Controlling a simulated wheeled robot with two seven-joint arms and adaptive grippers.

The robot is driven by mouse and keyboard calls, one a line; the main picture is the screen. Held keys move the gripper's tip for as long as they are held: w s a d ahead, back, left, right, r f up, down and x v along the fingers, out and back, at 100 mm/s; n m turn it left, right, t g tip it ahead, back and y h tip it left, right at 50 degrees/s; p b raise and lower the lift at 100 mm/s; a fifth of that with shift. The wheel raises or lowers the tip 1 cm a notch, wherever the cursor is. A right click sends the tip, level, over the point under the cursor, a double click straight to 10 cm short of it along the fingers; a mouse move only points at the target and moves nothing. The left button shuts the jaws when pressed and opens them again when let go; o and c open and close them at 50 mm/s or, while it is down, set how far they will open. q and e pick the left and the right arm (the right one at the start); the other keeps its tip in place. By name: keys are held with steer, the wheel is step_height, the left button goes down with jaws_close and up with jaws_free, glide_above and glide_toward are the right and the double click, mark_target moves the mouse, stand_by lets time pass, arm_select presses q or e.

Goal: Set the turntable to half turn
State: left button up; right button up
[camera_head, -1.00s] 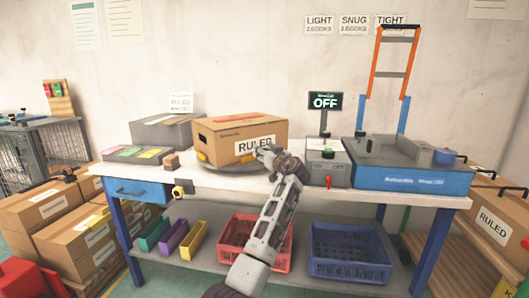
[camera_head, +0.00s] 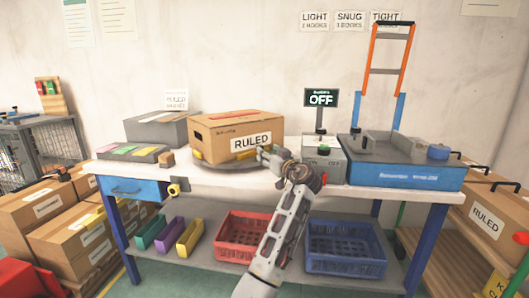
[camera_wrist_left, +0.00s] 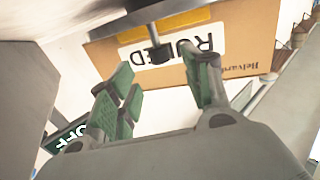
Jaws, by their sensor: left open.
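The turntable (camera_head: 228,166) is a grey disc on the white workbench, mostly hidden under a cardboard box labelled RULED (camera_head: 232,123). The box's labelled face is toward me. My left gripper (camera_head: 268,154) is at the right front of the turntable, just below and right of the label. In the left wrist view, its green-padded fingers (camera_wrist_left: 157,72) are spread apart. A dark knob on a short post (camera_wrist_left: 157,50) shows between and beyond the fingertips, in front of the box's label. I cannot tell whether a finger touches it. My right gripper is out of view.
A grey control box (camera_head: 323,160) with an OFF display (camera_head: 321,98) stands just right of my gripper. A blue machine (camera_head: 405,172) is farther right. A grey box (camera_head: 157,129) and a tray of coloured pads (camera_head: 132,153) are left. Crates sit on the lower shelf.

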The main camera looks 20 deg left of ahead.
arm_select(q)
steer(key=shift+v, duration=2.15)
